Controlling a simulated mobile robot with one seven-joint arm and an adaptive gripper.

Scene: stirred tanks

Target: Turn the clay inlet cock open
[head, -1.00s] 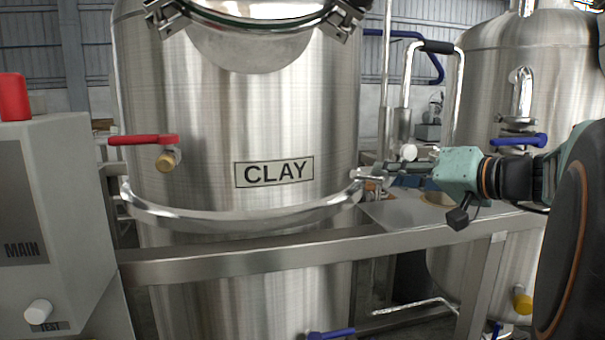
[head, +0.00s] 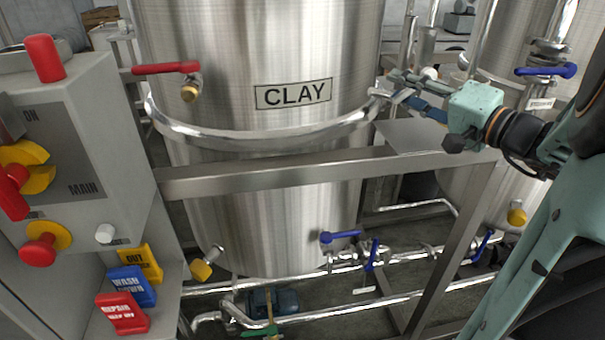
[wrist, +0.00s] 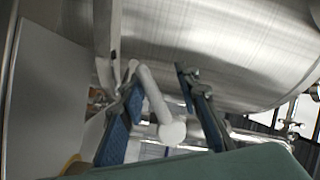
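The steel tank labelled CLAY (head: 293,94) fills the middle of the head view. Two blue-handled cocks sit low by its base: one with a level lever (head: 340,237), the other with an upright lever (head: 372,255) on the pipe, above a small white tag. I cannot read which is the clay inlet cock. My gripper (head: 390,86) is at the tank's right side, well above these cocks. In the wrist view my gripper (wrist: 160,108) has its blue-padded fingers apart. A pale rod with a round end (wrist: 172,132) shows between them; I cannot tell whether it touches.
A red-handled cock (head: 167,68) is on the tank's upper left. A steel frame rail (head: 270,176) crosses before the tank, above the low cocks. A grey control box (head: 90,150) stands at left. Another tank with a blue-handled cock (head: 545,71) is at right.

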